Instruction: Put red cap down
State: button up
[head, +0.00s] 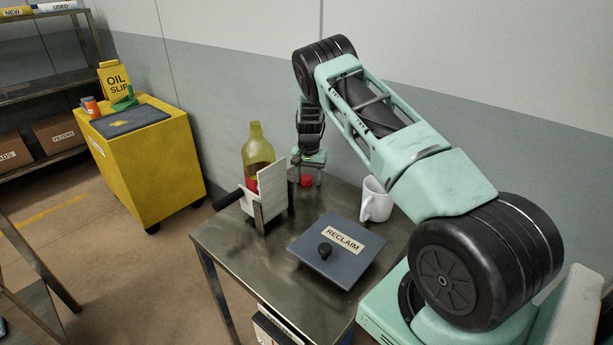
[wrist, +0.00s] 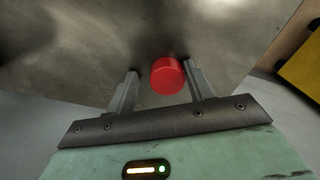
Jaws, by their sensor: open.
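My gripper (head: 308,170) points down over the back of the table, just above the cap. In the wrist view my gripper (wrist: 162,82) is open, with a gap showing between the cap and the left finger. The right finger is close beside the cap; I cannot tell whether it touches.
A yellow-green bottle (head: 257,150) with red at its lower part stands behind a white holder (head: 271,190) to the left. A white mug (head: 376,199) and a grey RECLAIM lid (head: 337,252) are on the table. A yellow cart (head: 155,165) stands left, apart from the table.

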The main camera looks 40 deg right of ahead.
aim_at(309, 178)
notch_tip(309, 178, up, 12)
jog(key=b, duration=0.2)
jog(key=shift+r, duration=0.15)
jog(key=shift+s, duration=0.1)
dwell(0.4)
